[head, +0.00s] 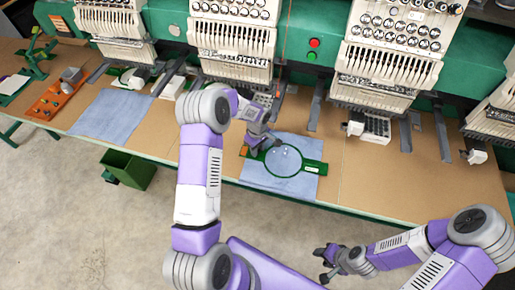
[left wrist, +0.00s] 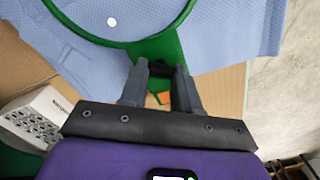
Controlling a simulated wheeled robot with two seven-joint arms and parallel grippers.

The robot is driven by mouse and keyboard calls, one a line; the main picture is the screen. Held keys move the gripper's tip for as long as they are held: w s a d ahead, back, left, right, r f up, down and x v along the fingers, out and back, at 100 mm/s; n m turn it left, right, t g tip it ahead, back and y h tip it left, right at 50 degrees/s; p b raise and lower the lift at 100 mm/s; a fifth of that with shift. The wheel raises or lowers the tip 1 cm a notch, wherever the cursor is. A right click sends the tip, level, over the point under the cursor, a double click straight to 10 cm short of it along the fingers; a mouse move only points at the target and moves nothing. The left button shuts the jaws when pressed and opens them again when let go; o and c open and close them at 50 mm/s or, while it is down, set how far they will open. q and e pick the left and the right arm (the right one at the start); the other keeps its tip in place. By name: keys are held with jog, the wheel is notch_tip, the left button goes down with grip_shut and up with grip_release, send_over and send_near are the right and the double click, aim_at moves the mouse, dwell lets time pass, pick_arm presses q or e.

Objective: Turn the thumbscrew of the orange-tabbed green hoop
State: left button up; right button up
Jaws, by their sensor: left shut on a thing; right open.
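The green hoop (head: 301,159) lies on a blue cloth under the middle machine, its orange tab (head: 244,151) at the left end. My left gripper (head: 263,147) reaches down onto the hoop's left side, beside the orange tab. In the left wrist view, the left gripper (left wrist: 160,84) has its fingers closed on the hoop's green bracket (left wrist: 158,50). A dark piece shows between the fingers, and a bit of orange (left wrist: 163,98) shows below it. I cannot make out the thumbscrew clearly. My right gripper (head: 327,262) is open and empty, over the floor in front of the table.
The blue cloth (head: 261,176) lies on the brown table (head: 405,180). Embroidery machine heads (head: 236,58) stand along the back. A second cloth (head: 110,114) and an orange tray (head: 52,101) lie at left. A green bin (head: 128,168) is by the table's front edge.

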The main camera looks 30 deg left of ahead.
pick_arm(q)
jog(key=shift+m, duration=0.3)
jog(key=shift+m+b, duration=0.6)
jog(key=shift+m, duration=0.4)
jog(key=m+b, duration=0.1)
jog(key=m, duration=0.1)
jog(key=shift+m, duration=0.4)
jog(key=m, duration=0.3)
jog(key=shift+b, duration=0.35)
jog(key=shift+m, duration=1.6)
jog(key=o, duration=1.1)
jog(key=shift+c, duration=0.2)
